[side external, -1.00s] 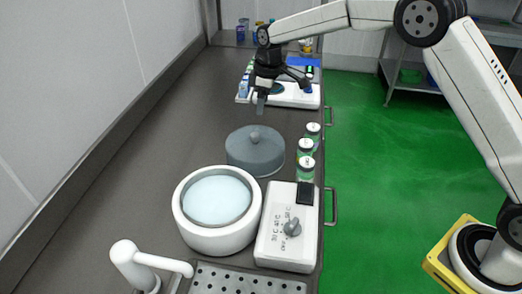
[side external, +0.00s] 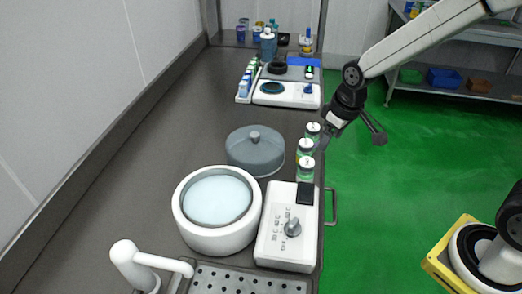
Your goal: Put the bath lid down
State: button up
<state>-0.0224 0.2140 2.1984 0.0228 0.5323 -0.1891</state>
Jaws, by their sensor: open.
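The grey bath lid (side external: 255,152) lies on the dark counter just behind the white round bath, with its knob facing up. The bath (side external: 217,238) is uncovered, and pale blue liquid shows inside its rim. My gripper (side external: 352,143) is open and empty. It is to the right of the lid and apart from it, near the counter's right edge beside the jars.
Several jars with white caps (side external: 306,147) stand in a row along the right counter edge. A white control box (side external: 287,229) with a knob sits beside the bath. A white tap (side external: 138,262) is at the front. A white hotplate (side external: 287,95) and a bottle rack (side external: 245,85) are farther back. The left counter (side external: 150,150) is clear.

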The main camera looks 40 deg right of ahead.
jog(key=s+d+f+m, duration=0.1)
jog(key=s+f+m, duration=0.1)
jog(key=s, duration=0.8)
